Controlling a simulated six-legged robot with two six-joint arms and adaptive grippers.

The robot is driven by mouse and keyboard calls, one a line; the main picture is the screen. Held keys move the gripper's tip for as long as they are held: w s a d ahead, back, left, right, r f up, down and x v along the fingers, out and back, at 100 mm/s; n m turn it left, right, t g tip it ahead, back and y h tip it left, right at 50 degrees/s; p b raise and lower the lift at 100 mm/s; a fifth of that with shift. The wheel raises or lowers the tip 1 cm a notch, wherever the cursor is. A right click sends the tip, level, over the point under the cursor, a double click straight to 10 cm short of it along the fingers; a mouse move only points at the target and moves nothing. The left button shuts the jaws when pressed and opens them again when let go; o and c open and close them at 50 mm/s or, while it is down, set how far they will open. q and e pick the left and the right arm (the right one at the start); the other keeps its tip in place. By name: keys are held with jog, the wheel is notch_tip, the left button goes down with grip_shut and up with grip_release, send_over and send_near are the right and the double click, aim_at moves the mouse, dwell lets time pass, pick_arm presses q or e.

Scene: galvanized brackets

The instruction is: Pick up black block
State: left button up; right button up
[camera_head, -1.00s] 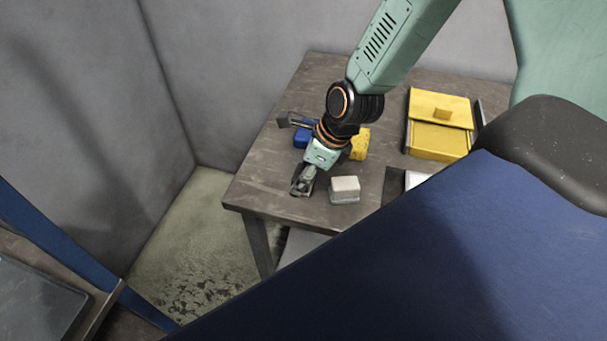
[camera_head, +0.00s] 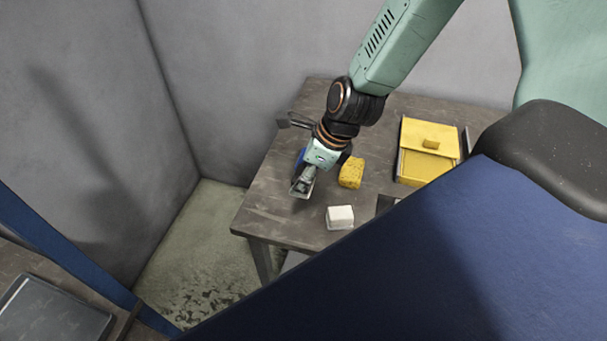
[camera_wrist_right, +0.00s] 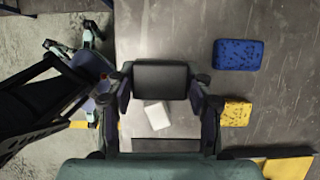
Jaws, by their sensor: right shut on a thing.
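The black block (camera_wrist_right: 162,79) is between the two fingers of my right gripper (camera_wrist_right: 164,92) in the wrist view, and the fingers are shut on it. In the head view my right gripper (camera_head: 303,190) is over the near left part of the table, left of a white block; the black block is hard to make out there. The block appears held above the tabletop, though the exact height cannot be told. My left gripper is not in view.
A dark tool (camera_head: 293,120) lies at the far left edge. Grey walls stand behind and left.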

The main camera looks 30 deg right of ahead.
jog(key=shift+r+p, duration=3.15)
jog(key=shift+r, duration=0.65)
jog(key=o, duration=0.7)
jog(key=shift+c, duration=0.2)
jog(key=c, duration=0.5)
